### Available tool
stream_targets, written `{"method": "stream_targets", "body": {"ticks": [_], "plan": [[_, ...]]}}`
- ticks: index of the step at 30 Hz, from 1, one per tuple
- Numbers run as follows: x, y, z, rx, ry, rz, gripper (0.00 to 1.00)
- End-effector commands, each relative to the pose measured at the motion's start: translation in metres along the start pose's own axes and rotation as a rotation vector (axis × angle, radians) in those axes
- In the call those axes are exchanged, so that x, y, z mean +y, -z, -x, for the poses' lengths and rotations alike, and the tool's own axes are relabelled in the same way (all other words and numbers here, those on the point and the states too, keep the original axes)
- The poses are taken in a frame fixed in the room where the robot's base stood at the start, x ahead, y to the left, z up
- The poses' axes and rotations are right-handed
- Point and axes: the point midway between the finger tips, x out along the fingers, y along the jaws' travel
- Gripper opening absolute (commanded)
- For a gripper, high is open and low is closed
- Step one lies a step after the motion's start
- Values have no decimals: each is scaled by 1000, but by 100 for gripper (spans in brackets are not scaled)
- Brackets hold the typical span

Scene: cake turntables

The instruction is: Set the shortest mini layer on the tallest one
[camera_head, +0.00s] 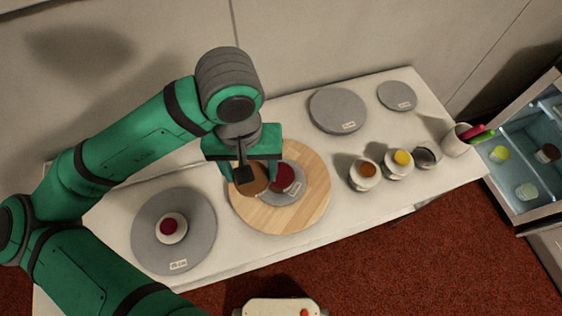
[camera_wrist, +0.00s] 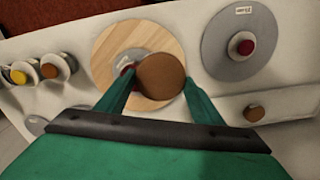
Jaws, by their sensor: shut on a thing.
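My gripper (camera_head: 246,186) is above the left part of the round wooden board (camera_head: 312,213). It is shut on a brown round layer (camera_wrist: 162,77), which sits between the two fingertips in the wrist view. A dark red layer (camera_head: 286,174) stands on a small grey disc (camera_head: 268,196) on the board, just right of the held layer. In the wrist view the held layer partly covers it. Another dark red layer (camera_head: 169,227) stands on a pale base on the left grey turntable (camera_head: 145,250). I cannot tell the layers' heights from these views.
Two bare grey discs (camera_head: 338,108) lie at the back right. Small cups with orange-brown (camera_head: 367,170) and yellow (camera_head: 402,158) tops, a dark-topped cup and a utensil holder (camera_head: 457,142) stand at the right. A brown round thing (camera_wrist: 253,113) is on the table in the wrist view.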

Motion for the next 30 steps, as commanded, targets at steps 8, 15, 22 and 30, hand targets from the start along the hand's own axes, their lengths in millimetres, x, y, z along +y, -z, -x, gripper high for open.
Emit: {"method": "stream_targets", "body": {"ticks": [8,15,22,30], "plan": [[37,40,-33,-3,0,-1,40],[56,59,-64,-1,0,-4,40],[64,68,-78,-1,0,-4,40],[64,68,-108,0,0,-2,40]]}}
